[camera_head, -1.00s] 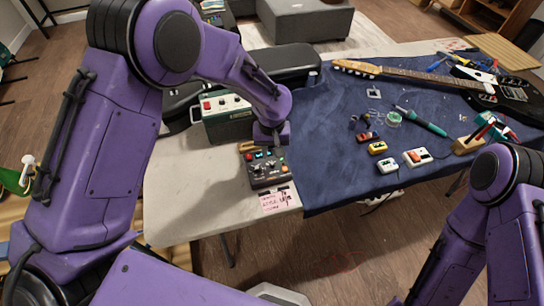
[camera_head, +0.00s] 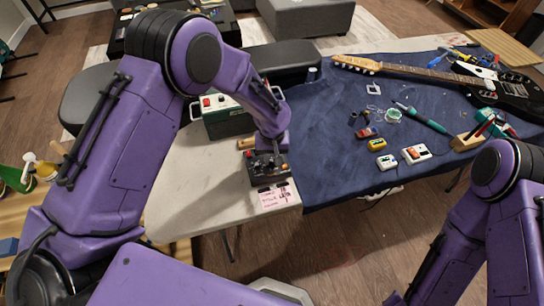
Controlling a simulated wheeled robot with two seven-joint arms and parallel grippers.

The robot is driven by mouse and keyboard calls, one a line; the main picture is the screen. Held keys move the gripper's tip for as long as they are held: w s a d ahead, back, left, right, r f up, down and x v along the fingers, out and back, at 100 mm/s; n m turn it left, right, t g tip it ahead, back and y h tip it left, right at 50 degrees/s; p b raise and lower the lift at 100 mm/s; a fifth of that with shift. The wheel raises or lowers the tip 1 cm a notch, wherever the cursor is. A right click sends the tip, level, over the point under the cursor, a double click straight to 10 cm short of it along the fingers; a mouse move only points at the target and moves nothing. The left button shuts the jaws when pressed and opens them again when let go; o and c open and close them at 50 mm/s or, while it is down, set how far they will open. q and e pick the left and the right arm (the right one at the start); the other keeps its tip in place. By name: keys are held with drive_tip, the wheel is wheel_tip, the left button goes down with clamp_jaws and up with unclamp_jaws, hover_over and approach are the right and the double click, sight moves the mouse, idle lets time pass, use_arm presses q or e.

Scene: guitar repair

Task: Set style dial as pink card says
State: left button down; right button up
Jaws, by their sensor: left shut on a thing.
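A dark pedal box (camera_head: 268,177) with several knobs sits near the front edge of the table. The pink card (camera_head: 275,198) with dark handwriting lies in front of it at the table edge; its words are too small to read. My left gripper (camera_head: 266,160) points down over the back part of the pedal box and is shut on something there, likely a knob. The fingertips and what they hold are mostly hidden by the wrist. My right arm shows at the lower right, but its gripper is out of view.
A green amplifier box (camera_head: 227,120) stands behind the pedal box. On the blue cloth (camera_head: 330,160) are several small pedals, a soldering iron (camera_head: 422,118) and a guitar (camera_head: 490,90). The pale table (camera_head: 190,190) is clear to the left.

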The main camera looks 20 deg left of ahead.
use_arm(q)
drive_tip(key=m+p, duration=0.1)
drive_tip(key=m, duration=0.1)
drive_tip(key=shift+r+m, duration=0.1)
drive_tip(key=shift+m, duration=0.3)
drive_tip(key=m, duration=0.2)
drive_tip(key=shift+m+p, duration=0.3)
drive_tip(key=shift+m, duration=0.1)
drive_tip(key=m, duration=0.5)
drive_tip(key=shift+m+p, duration=0.3)
drive_tip(key=shift+m, duration=0.1)
drive_tip(key=c, duration=1.3)
unclamp_jaws()
drive_tip(key=shift+c, duration=0.2)
